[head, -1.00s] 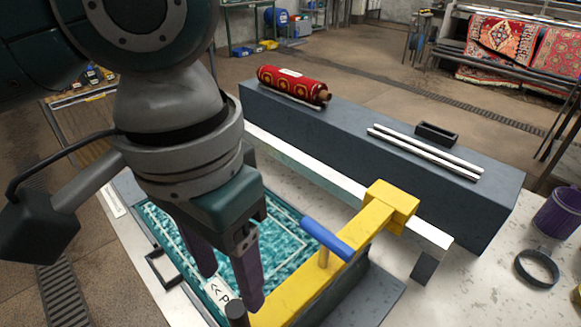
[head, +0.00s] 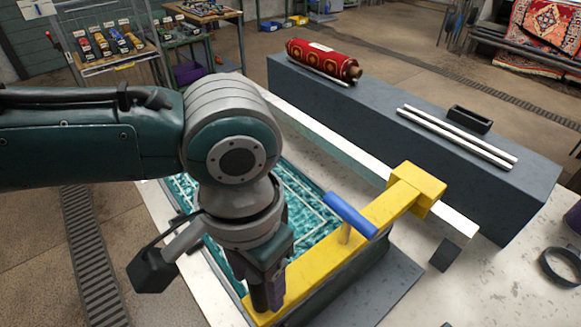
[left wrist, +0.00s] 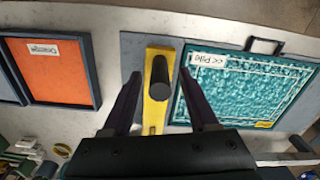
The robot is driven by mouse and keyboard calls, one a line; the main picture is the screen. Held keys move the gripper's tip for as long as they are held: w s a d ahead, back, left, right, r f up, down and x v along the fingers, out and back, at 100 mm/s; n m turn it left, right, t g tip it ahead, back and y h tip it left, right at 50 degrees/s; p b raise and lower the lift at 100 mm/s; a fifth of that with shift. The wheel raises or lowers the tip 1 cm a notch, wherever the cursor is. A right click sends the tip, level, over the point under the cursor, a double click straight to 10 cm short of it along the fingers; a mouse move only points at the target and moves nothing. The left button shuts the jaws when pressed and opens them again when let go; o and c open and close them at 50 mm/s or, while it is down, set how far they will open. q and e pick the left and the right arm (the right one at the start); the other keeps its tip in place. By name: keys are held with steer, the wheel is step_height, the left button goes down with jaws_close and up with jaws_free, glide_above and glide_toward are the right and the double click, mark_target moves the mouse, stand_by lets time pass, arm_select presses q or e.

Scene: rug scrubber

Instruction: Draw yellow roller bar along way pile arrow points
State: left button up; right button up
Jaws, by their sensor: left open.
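The yellow roller bar (head: 305,268) lies across the near right end of the teal rug (head: 310,206), with a blue handle (head: 347,215) standing on it. In the left wrist view the bar (left wrist: 154,118) carries a dark round knob (left wrist: 160,78). My left gripper (head: 266,298) is over the bar's near end, fingers down and open. Its fingers (left wrist: 158,82) show on either side of the bar and knob, apart from the knob. The white pile label (left wrist: 208,60) has its arrows pointing left, toward the bar. In the head view my gripper hides the knob.
A dark grey block (head: 400,130) behind holds a rolled red rug (head: 322,62), white rods (head: 458,136) and a small black tray (head: 470,119). A black ring (head: 562,268) lies at right. An orange drainage tray (left wrist: 55,72) lies beyond the bar. The white table right of the bar is mostly clear.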

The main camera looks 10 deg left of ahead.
arm_select(q)
steer(key=shift+c, duration=0.2)
jaws_close()
stand_by(1.1)
